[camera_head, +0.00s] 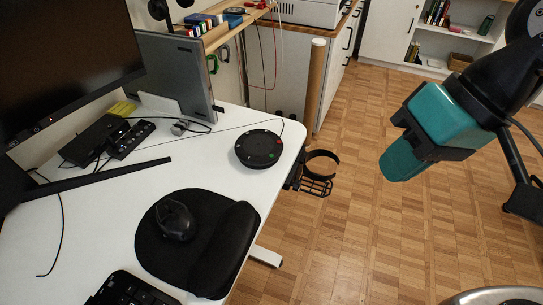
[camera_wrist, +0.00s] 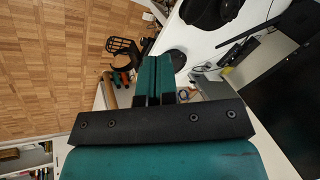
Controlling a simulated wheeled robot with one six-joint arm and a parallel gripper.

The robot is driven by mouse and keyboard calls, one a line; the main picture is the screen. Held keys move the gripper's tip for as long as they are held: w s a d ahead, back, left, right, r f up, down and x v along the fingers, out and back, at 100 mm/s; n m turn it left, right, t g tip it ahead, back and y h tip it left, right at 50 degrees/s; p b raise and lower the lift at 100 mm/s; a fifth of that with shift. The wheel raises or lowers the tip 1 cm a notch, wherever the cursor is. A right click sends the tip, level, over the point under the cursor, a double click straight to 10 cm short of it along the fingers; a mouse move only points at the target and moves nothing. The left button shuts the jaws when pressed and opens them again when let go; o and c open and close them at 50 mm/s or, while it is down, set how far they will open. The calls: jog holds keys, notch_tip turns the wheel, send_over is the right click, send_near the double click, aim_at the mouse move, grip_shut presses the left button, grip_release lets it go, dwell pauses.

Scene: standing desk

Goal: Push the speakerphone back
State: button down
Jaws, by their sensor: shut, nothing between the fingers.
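The speakerphone (camera_head: 259,148) is a flat black disc with small coloured marks on its rim. It lies on the white desk (camera_head: 100,225) near the right edge, towards the far corner. In the wrist view, a dark round shape just right of my fingers looks like the speakerphone (camera_wrist: 178,60), partly hidden by them. My gripper (camera_head: 393,172) is teal and black, up to the right of the desk over the floor, apart from the speakerphone. Its fingers are together and empty, as the wrist view also shows (camera_wrist: 153,68).
A black mouse pad with a mouse (camera_head: 175,220) lies in front of the speakerphone. A laptop (camera_head: 180,75) stands upright behind it, with cables and a small dock (camera_head: 130,138) to the left. A black cup holder (camera_head: 320,165) hangs at the desk's right edge. Wooden floor is open to the right.

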jog(key=w+a+f+m+y+p, duration=0.25)
jog(key=w+f+m, duration=0.25)
jog(key=w+m, duration=0.55)
jog(key=m+t+y, duration=0.1)
jog(key=m+t, duration=0.2)
jog(key=m, duration=1.2)
send_near(278, 159)
jog(key=shift+m, duration=0.25)
jog(key=shift+p+x, duration=0.35)
jog(key=shift+x, duration=3)
